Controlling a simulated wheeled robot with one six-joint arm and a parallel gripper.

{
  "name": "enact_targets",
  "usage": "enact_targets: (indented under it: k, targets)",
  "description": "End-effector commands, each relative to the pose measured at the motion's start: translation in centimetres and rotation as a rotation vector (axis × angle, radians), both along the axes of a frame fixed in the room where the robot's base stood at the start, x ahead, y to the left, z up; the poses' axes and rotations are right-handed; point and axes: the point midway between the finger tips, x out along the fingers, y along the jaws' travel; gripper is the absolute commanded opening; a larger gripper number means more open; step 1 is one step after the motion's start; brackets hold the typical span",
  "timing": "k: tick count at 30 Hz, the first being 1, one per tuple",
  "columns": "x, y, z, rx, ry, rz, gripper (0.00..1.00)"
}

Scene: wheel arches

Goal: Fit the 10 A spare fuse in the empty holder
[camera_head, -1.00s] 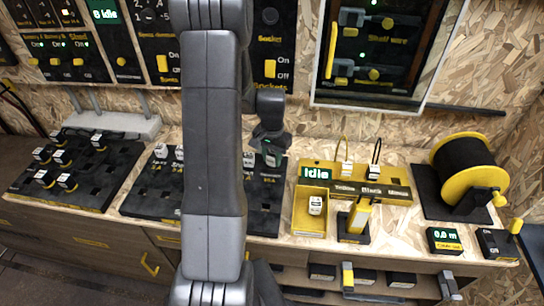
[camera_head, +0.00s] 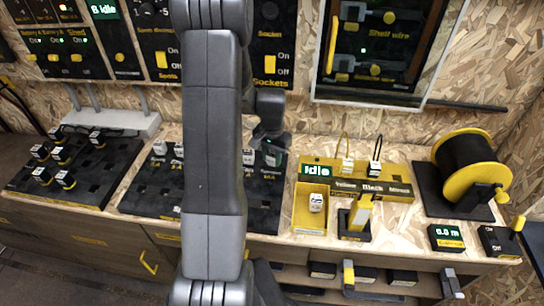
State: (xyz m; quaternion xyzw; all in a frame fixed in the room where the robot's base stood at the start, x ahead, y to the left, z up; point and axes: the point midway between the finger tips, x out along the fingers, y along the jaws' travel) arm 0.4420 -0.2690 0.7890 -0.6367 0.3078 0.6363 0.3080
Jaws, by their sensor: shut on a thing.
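My gripper (camera_head: 268,142) is over the back right of the dark middle board (camera_head: 262,215), partly behind my own arm. It is shut on a small fuse-like block (camera_head: 271,158), whose rating I cannot read. The block is low over the board, and I cannot tell whether it touches it. Other white-topped fuses (camera_head: 159,148) stand along the back of this board, left of my arm. The left board (camera_head: 75,190) carries several white-topped fuses (camera_head: 65,178) and some empty dark sockets. I cannot tell which place is the empty holder, as my arm hides part of the middle board.
A yellow tray (camera_head: 300,215) with a white block (camera_head: 316,202) stands to the right, below a yellow unit showing "Idle" (camera_head: 316,170). A black cable reel (camera_head: 468,170) is at the far right. Switch panels (camera_head: 270,50) line the back wall.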

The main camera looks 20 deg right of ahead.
Motion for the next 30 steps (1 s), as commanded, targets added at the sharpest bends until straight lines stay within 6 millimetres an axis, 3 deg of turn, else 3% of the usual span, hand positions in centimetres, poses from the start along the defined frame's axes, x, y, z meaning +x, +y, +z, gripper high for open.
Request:
enact_targets:
  k: [10,11,14,20,24,30]
  targets:
    - [0.03,-0.02,-0.13,-0.001,-0.001,0.000,0.08]
    - [0.03,-0.02,-0.13,-0.001,-0.001,0.000,0.34]
    - [0.02,-0.01,-0.13,-0.001,-0.001,0.000,0.54]
    - [0.02,-0.01,-0.14,0.000,0.000,0.000,0.56]
    - [0.01,0.00,-0.15,0.000,0.000,0.000,0.78]
    - [0.01,0.00,-0.15,0.000,0.000,0.000,0.78]
